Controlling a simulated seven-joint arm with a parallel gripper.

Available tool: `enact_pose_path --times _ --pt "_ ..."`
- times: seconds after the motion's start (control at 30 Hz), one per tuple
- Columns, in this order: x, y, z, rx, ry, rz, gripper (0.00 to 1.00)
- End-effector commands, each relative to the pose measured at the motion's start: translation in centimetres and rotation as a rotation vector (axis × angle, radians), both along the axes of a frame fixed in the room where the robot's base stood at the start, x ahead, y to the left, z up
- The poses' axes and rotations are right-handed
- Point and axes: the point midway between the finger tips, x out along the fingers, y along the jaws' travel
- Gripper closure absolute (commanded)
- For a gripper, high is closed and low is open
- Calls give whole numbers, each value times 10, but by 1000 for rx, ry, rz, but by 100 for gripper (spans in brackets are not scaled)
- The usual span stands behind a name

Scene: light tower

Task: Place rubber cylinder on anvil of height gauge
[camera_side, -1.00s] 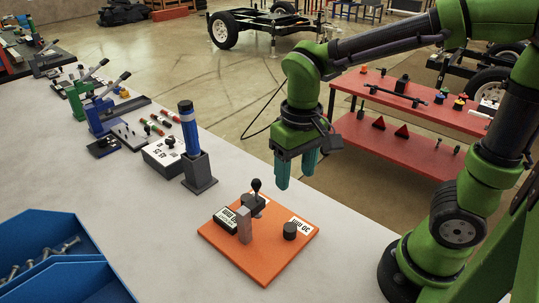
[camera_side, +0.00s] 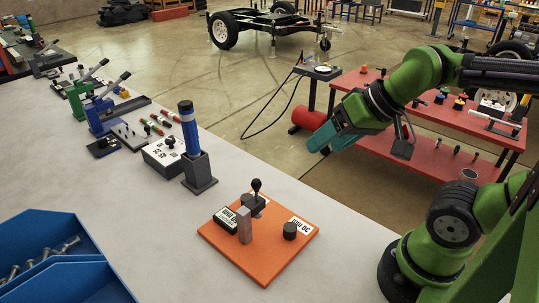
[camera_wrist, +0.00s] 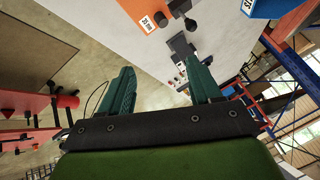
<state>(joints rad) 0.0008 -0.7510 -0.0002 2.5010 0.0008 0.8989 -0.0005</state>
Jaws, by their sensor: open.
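A short dark cylinder (camera_side: 290,231) stands upright on the right part of the orange plate (camera_side: 268,262), beside a white label. It looks like the rubber cylinder; whether an anvil lies under it I cannot tell. Left of it on the plate is the height gauge, with a grey upright block (camera_side: 244,225), a display (camera_side: 226,219) and a black knob (camera_side: 256,186). My gripper (camera_side: 320,144) is up and behind the plate, away from the bench and tilted sideways. In the wrist view its two green fingers are apart with nothing between them (camera_wrist: 158,66).
A blue pen-like cylinder stands in a dark holder (camera_side: 200,172) left of the plate. A blue bin with bolts (camera_side: 50,246) is at the front left. A red shelf table (camera_side: 440,125) stands behind.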

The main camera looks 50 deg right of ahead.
Motion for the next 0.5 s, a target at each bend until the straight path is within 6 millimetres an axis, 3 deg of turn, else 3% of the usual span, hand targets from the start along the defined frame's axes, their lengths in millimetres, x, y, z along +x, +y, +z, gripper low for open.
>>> enact_pose_path --times 0.17,0.33,0.5 --pt "6 -17 -16 5 71 -71 37" --pt "16 -55 -59 89 298 -251 37" --pt "9 -85 -107 284 587 -444 37"
